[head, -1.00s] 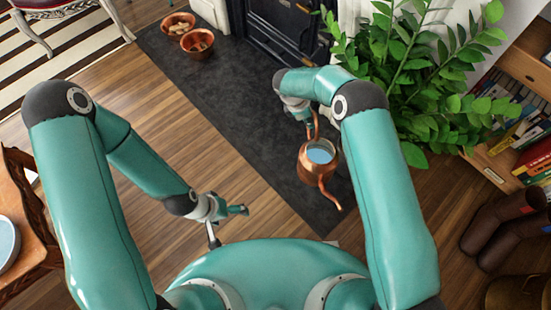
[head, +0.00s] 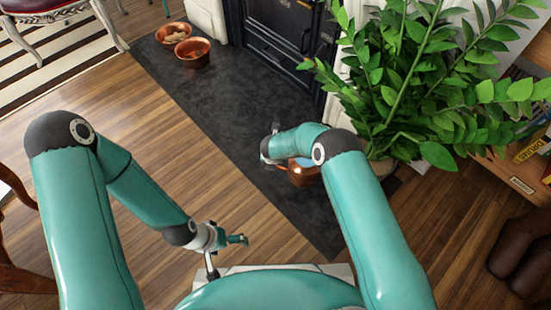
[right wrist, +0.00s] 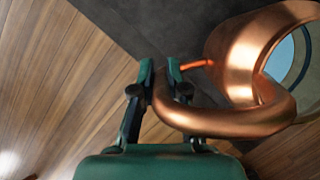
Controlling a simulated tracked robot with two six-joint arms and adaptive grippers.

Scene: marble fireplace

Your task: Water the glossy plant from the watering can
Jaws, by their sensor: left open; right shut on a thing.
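The copper watering can (head: 303,178) is partly hidden behind my right arm in the head view, with blue water showing at its open top. Its copper body also fills the upper right of the right wrist view (right wrist: 236,62). My right gripper (right wrist: 160,68) is shut on the can's looped handle; the arm hides its fingers in the head view. The glossy plant (head: 425,88), with many green leaves, stands right of and beyond the can. Its leaves and my arm mostly hide its base. My left gripper (head: 230,258) is open and empty above the wooden floor.
A dark hearth slab (head: 225,115) runs below the black fireplace (head: 283,42). Two copper bowls (head: 193,52) stand at its far end. A bookshelf (head: 520,175) and dark brown boots (head: 515,245) are at the right.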

